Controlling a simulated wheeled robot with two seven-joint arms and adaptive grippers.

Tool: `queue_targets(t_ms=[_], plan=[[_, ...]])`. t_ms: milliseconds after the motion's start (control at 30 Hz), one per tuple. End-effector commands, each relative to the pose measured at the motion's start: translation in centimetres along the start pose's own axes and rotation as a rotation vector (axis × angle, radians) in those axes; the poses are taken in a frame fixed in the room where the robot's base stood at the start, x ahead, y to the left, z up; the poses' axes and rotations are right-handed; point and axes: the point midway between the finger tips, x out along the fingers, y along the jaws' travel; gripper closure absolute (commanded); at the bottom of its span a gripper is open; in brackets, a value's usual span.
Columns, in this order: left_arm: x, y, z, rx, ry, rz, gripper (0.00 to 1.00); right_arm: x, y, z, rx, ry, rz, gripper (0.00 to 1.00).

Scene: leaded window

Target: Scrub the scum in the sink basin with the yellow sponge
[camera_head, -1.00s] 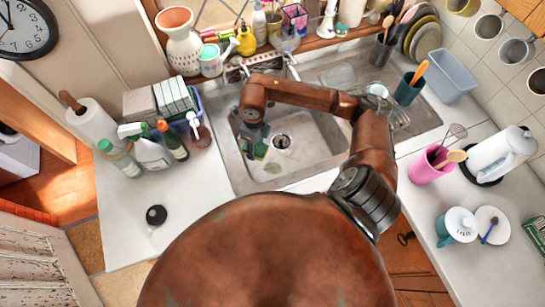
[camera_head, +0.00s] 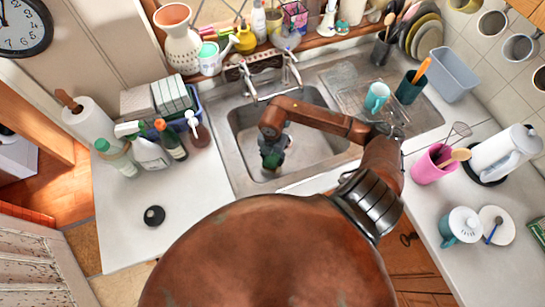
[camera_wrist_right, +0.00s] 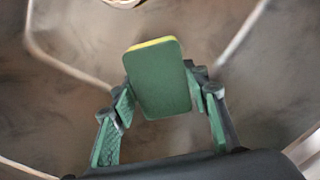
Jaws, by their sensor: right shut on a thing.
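The sink basin (camera_head: 312,152) is grey metal, and it fills most of the right wrist view (camera_wrist_right: 75,118). My right gripper (camera_head: 271,161) is inside the basin, near its front left part. In the right wrist view the gripper (camera_wrist_right: 160,100) is shut on the sponge (camera_wrist_right: 160,82), a block with a broad green face and a thin yellow edge. The sponge's far face is hidden, and I cannot tell whether it touches the basin. Faint brownish smudges on the metal (camera_wrist_right: 225,35) may be scum. My left gripper is not in view.
Bottles (camera_head: 150,155) and a sponge caddy stand left of the sink. A faucet (camera_head: 268,75) rises behind the basin. The left counter front is mostly clear.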

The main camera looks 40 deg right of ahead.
Motion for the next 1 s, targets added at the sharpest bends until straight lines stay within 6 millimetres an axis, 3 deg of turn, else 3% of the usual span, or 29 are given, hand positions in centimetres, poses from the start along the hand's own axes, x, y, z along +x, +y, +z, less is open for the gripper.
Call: queue_targets(t_ms=[600, 1000], plan=[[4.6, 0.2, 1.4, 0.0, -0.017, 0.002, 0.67, 5.8, 0.0, 0.0, -0.004, 0.001, -0.001, 0.77], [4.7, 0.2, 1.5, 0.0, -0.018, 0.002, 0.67, 5.9, 0.0, 0.0, -0.004, 0.0, 0.0, 0.77]])
